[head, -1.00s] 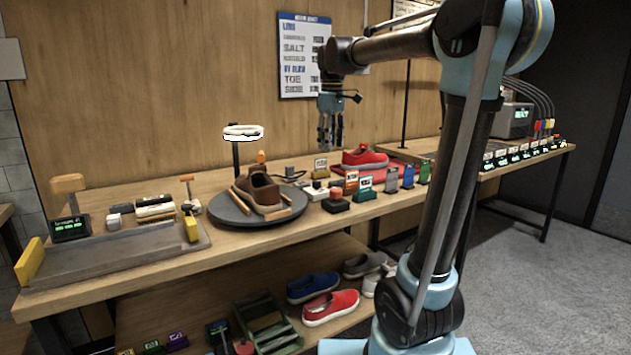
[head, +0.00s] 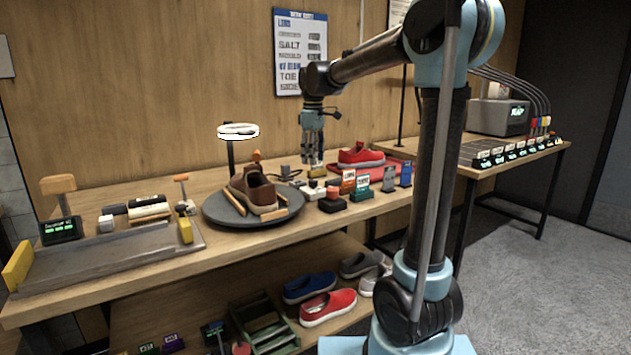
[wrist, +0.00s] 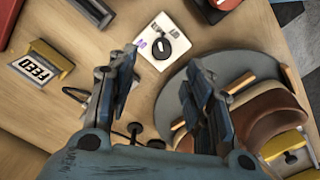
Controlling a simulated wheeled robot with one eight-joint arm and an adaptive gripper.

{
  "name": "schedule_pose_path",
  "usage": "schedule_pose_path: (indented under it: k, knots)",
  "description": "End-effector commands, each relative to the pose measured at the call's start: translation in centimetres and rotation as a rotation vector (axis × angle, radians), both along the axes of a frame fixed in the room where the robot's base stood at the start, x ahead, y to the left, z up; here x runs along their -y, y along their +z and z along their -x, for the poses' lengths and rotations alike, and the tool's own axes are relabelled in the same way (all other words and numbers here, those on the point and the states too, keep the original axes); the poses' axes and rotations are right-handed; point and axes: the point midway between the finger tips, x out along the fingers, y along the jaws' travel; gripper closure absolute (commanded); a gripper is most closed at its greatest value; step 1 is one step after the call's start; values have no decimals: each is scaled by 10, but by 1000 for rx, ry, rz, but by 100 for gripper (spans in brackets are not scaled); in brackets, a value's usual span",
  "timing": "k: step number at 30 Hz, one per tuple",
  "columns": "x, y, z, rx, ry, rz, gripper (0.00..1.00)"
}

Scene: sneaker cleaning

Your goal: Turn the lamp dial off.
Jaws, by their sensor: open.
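The lamp dial is a round black knob (wrist: 161,49) on a small white plate (wrist: 176,31) with printed marks, lying on the bench beside the turntable. In the head view this small white block (head: 314,191) sits just right of the turntable. The ring lamp (head: 239,131) glows white on a black post behind the turntable. My gripper (head: 313,162) points down above the dial area, with a gap below it. In the wrist view its two fingers (wrist: 160,85) are apart and empty, and the dial shows between and just beyond their tips.
A brown shoe (head: 255,189) rests on the dark turntable (head: 225,209), close to my right finger in the wrist view. A FEED block (wrist: 41,66) is at left. A red shoe (head: 362,157) on a red mat and several coloured cards stand right of the dial.

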Motion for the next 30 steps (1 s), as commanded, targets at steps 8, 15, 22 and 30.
schedule_pose_path:
  k: [8, 15, 22, 30]
  knots:
    - [0, -49, 0, 0, 0, 0, 54]
    - [0, -77, 0, 0, 0, 0, 54]
    - [0, -86, 0, 0, 0, 0, 54]
    - [0, -86, 0, 0, -1, 0, 65]
